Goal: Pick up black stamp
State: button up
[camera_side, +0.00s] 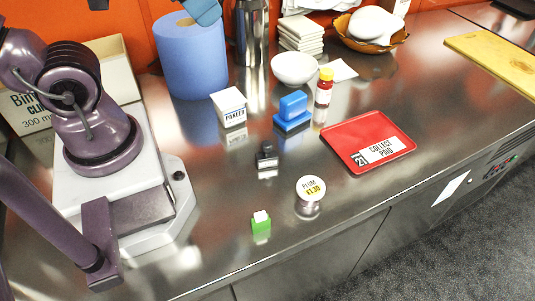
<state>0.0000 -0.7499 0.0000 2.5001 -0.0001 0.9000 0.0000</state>
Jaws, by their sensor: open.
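The black stamp (266,156) is a small dark block with a light base. It stands upright near the middle of the steel counter, in front of the white paneer box (229,107). My gripper (107,245) is at the lower left, in front of my base. It is well left of the black stamp and does not touch it. Its jaws are open and nothing shows between them, though its fingertips are hard to make out.
A round plum tub (309,192) and a green block (261,224) are in front. A red tray (367,141) lies right. Bare steel surrounds the black stamp.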

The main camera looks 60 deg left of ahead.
jog(key=shift+o, duration=0.4)
jog(key=n+h, duration=1.6)
jog(key=n, duration=0.1)
send_over(267, 143)
jog(key=s, duration=0.4)
notch_tip(267, 143, down, 21)
jog(key=a+f+n+t+y, duration=0.1)
jog(key=f+n+t, duration=0.2)
jog(key=n, duration=0.1)
jog(key=a+f+n+t+y, duration=0.1)
jog(key=f+n+t+y, duration=0.1)
jog(key=f+n+t, duration=0.1)
jog(key=f+n+t+y, duration=0.2)
jog(key=f+n+t, duration=0.1)
jog(key=n, duration=0.1)
jog(key=shift+a+f+n, duration=0.35)
jog(key=shift+a+n, duration=0.05)
jog(key=shift+w+d+f+y, duration=0.1)
jog(key=shift+w+y, duration=0.1)
jog(key=shift+y, duration=0.1)
jog(key=shift+x, duration=2.2)
